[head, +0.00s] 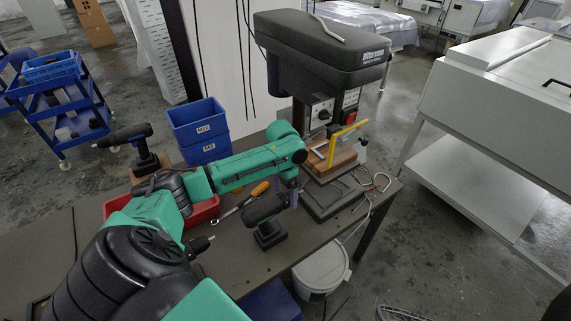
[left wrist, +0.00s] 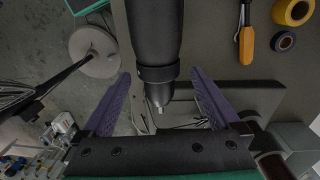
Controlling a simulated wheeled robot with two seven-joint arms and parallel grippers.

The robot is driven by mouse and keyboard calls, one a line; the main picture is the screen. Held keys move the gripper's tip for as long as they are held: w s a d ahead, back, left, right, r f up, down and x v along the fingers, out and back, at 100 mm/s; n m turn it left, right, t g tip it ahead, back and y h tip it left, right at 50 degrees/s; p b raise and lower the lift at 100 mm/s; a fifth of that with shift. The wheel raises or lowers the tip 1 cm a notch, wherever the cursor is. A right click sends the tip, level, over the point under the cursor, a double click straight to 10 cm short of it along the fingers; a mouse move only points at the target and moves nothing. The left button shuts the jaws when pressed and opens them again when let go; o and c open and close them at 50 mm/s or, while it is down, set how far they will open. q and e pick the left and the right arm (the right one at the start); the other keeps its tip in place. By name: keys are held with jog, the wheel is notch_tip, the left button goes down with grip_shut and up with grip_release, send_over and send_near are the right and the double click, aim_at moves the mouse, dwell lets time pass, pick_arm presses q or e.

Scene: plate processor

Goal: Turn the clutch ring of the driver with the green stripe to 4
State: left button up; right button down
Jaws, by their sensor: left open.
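A dark driver (head: 265,208) stands upright on its battery on the bench, in front of the drill press. My left gripper (head: 290,190) is at its chuck end. In the left wrist view the driver's black body and collar (left wrist: 157,74) lie between the two purple fingers of my open left gripper (left wrist: 160,80), with a gap on each side. The metal chuck tip points toward the palm. A second driver (head: 126,136) stands at the bench's far left. A third driver's chuck (head: 199,246) sticks out from behind my arm. I cannot make out a green stripe or ring numbers. My right gripper is out of view.
A drill press (head: 322,50) stands behind the gripper, with a cable beside its base. A red bin (head: 204,212), an orange-handled tool (head: 260,189) and blue bins (head: 200,130) are near my arm. A white bucket (head: 322,268) stands below the bench edge.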

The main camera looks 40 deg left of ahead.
pick_arm(q)
jog(key=shift+s+f, duration=0.1)
jog(key=shift+f, duration=0.55)
jog(key=shift+s+r, duration=0.1)
jog(key=shift+s, duration=0.1)
jog(key=c, duration=0.3)
jog(key=shift+w, duration=0.1)
jog(key=c, duration=1.1)
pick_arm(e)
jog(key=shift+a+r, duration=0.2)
pick_arm(q)
jog(key=shift+d, duration=0.1)
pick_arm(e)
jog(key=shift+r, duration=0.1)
